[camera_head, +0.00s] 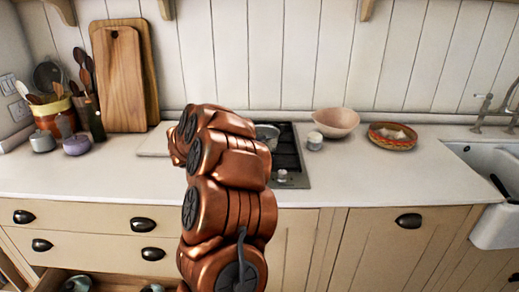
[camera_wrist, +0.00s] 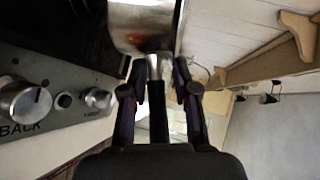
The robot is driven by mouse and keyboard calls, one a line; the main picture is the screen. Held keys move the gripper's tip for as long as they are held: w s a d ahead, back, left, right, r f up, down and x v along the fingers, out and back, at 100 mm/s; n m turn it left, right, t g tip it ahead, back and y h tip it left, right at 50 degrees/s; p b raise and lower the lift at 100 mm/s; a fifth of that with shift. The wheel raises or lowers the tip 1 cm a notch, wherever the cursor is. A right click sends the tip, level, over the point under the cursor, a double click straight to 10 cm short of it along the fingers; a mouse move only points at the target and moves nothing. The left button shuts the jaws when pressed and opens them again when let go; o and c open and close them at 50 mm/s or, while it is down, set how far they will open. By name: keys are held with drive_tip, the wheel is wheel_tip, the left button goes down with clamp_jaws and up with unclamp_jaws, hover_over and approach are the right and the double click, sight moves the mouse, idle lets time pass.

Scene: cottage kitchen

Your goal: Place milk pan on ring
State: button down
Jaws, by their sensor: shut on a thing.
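The milk pan (camera_wrist: 142,28) is a shiny metal pan at the top of the wrist view, with a dark handle (camera_wrist: 158,118) running down between my fingers. My gripper (camera_wrist: 158,90) is shut on that handle. In the camera_head view, part of the pan (camera_head: 267,131) shows just past my copper arm, over or at the hob (camera_head: 289,150). The hob also fills the left of the wrist view as a dark top (camera_wrist: 55,28) and a metal knob panel (camera_wrist: 62,112). The arm hides my gripper and much of the hob in the camera_head view. I cannot tell whether the pan touches a ring.
A pink bowl (camera_head: 336,122), a small white jar (camera_head: 314,141) and a patterned basket (camera_head: 392,136) stand right of the hob. Wooden boards (camera_head: 124,80), a utensil pot (camera_head: 53,117) and small pots are at the left. The counter front (camera_head: 100,177) is clear. A sink (camera_head: 490,205) is far right.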

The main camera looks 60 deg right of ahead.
drive_tip(key=shift+d, duration=0.7)
drive_tip(key=shift+d+f+p, duration=0.2)
drive_tip(key=shift+f+p, duration=0.1)
drive_tip(key=shift+a+f, duration=0.1)
drive_tip(key=shift+f, duration=1.45)
drive_tip(key=c, duration=0.9)
unclamp_jaws()
drive_tip(key=shift+o, duration=0.2)
drive_tip(key=b+v, duration=0.2)
drive_tip(key=v, duration=1)
